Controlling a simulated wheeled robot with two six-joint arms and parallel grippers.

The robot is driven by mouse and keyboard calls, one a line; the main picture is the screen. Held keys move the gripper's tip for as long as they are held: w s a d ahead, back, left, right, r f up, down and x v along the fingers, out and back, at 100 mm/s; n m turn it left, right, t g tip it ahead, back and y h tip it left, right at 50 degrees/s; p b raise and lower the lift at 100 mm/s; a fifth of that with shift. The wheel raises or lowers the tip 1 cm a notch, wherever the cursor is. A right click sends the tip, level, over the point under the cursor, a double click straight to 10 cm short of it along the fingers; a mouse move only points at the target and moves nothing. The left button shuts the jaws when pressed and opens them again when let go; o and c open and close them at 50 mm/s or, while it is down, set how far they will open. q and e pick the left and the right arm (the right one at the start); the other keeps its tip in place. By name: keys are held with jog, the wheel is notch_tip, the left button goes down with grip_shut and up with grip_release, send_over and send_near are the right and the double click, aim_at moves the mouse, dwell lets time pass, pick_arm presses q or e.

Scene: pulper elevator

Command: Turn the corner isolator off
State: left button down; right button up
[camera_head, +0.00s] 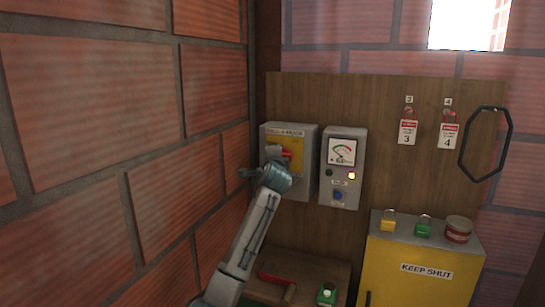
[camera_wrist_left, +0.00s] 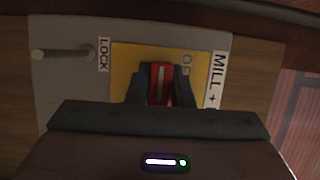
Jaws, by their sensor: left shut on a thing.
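The corner isolator is a grey box (camera_head: 309,170) on the wooden board beside the brick corner. It has a yellow plate (camera_wrist_left: 125,60) and a red handle (camera_head: 287,154). In the left wrist view the red handle (camera_wrist_left: 161,82) stands between my dark fingers, crosswise to the line running from the "LOCK" label to the "MILL +" label. My left gripper (camera_head: 277,158) is shut on this handle. A lettering on the plate beside it is partly hidden and unclear. A grey metal rod (camera_wrist_left: 62,53) sits near the "LOCK" label. My right gripper is out of view.
A meter box (camera_head: 328,145) with a lit lamp is close right of the isolator. Tags 3 (camera_head: 408,132) and 4 (camera_head: 449,136) and a black loop (camera_head: 464,147) hang further right. A yellow cabinet (camera_head: 400,287) below carries padlocks and a tin. Brick wall (camera_head: 90,100) bounds the left.

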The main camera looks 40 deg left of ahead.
pick_arm(q)
jog(key=c, duration=1.4)
grip_release()
jog(key=shift+o, duration=0.6)
jog(key=shift+w, duration=0.1)
jog(key=shift+s+d+f, duration=0.15)
jog(key=shift+s+d, duration=0.1)
jog(key=shift+s, duration=0.05)
jog(key=b+v, duration=0.4)
jog(key=v, duration=0.6)
